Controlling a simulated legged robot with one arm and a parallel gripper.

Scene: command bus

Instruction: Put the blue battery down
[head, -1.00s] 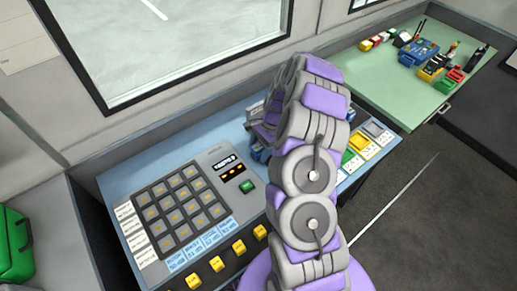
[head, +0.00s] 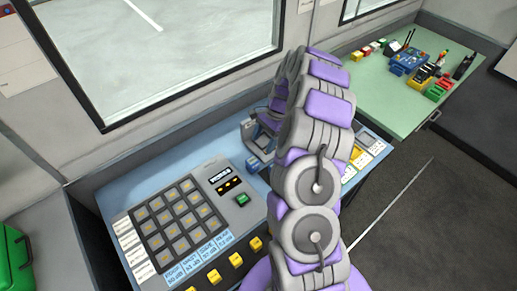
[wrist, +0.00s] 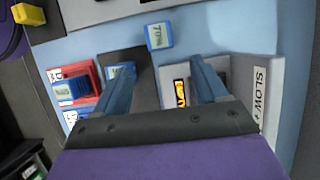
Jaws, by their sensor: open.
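My gripper (wrist: 161,70) is open, with its two blue-grey fingers apart in the wrist view and nothing visibly held between them. A small blue block with a white label (wrist: 157,36), apparently a battery, lies on the light blue surface just beyond the fingertips. Another blue labelled block (wrist: 120,72) shows in a dark recess by the left finger, which partly hides it. A third blue labelled block (wrist: 70,89) sits in a red holder further left. I cannot tell which block the task names. In the head view my arm hides most of the gripper area.
A grey unit with an orange display (wrist: 181,92) shows between the fingers. A green table (head: 385,95) at the back right carries tools and coloured blocks.

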